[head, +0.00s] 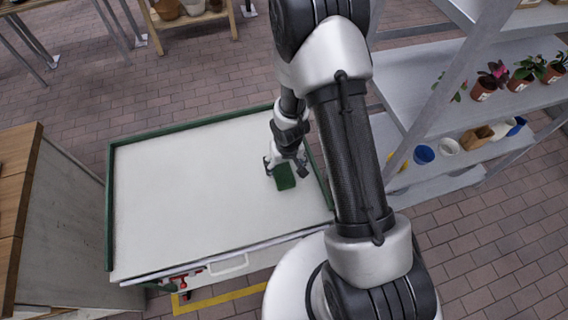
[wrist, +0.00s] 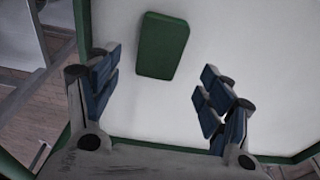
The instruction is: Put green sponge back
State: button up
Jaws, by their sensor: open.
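The green sponge (head: 284,176) lies flat on the white top of the green-edged cart (head: 190,190), near its right edge. In the wrist view the sponge (wrist: 163,45) shows whole, a rounded green block beyond my fingertips and roughly between their lines. My gripper (head: 283,162) is just above and beside the sponge in the head view. In the wrist view my gripper (wrist: 160,88) is open, its blue-padded fingers wide apart with nothing between them. I cannot tell the exact height of the fingers over the cart top.
Grey metal shelves (head: 405,85) stand at the right with potted plants (head: 522,70) and several small pots and cups, including a blue one (head: 424,154). A wooden cabinet (head: 20,190) stands at the left. The rest of the cart top is bare.

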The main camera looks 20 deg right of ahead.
notch_tip(320, 180, up, 25)
jog(key=s+d+t+p, duration=0.1)
jog(key=s+d+p, duration=0.1)
jog(key=s+a+r+t, duration=0.1)
jog(key=s+a+r, duration=0.1)
jog(key=s+r, duration=1.3)
jog(key=s, duration=0.3)
jog(key=shift+r+t, duration=0.4)
jog(key=shift+f, duration=0.1)
